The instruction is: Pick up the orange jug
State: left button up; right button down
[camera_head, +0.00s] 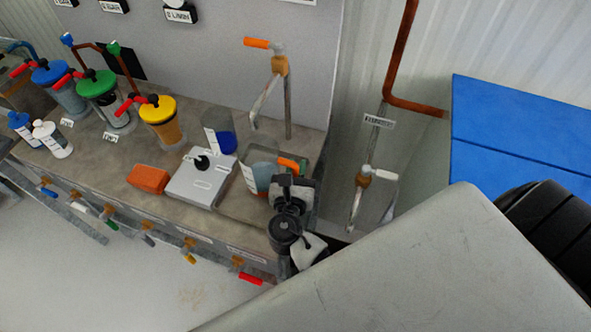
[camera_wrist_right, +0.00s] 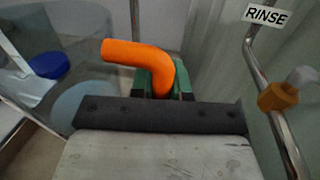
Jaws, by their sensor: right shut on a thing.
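The orange jug (camera_head: 257,173) is a clear beaker with an orange handle (camera_head: 288,163), near the right end of the bench. My right gripper (camera_head: 298,168) is at the jug's right side, shut on the orange handle. In the right wrist view the bent orange handle (camera_wrist_right: 138,54) rises between the green finger pads (camera_wrist_right: 158,72). The transparent jug body (camera_wrist_right: 82,105) shows to its left. The dark wrist hides part of the handle's lower end. Whether the jug's base touches the bench is unclear. My left gripper is not in view.
A blue-bottomed jug (camera_head: 221,141) stands behind, left of the orange jug. A grey scale-like box (camera_head: 198,178) and an orange block (camera_head: 148,179) lie left. Several capped vessels stand farther left. A tap (camera_head: 279,66) is above; a rinse tap (camera_head: 363,178) is right.

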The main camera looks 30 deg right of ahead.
jog(key=shift+r, duration=0.55)
jog(key=shift+s+d+r, duration=0.1)
jog(key=shift+r, duration=0.35)
jog(key=shift+s+d+r, duration=0.1)
jog(key=shift+r, duration=0.3)
jog(key=s+d+r, duration=0.6)
jog(key=s, duration=0.3)
jog(key=shift+s+r, duration=0.15)
jog(key=shift+r, duration=0.15)
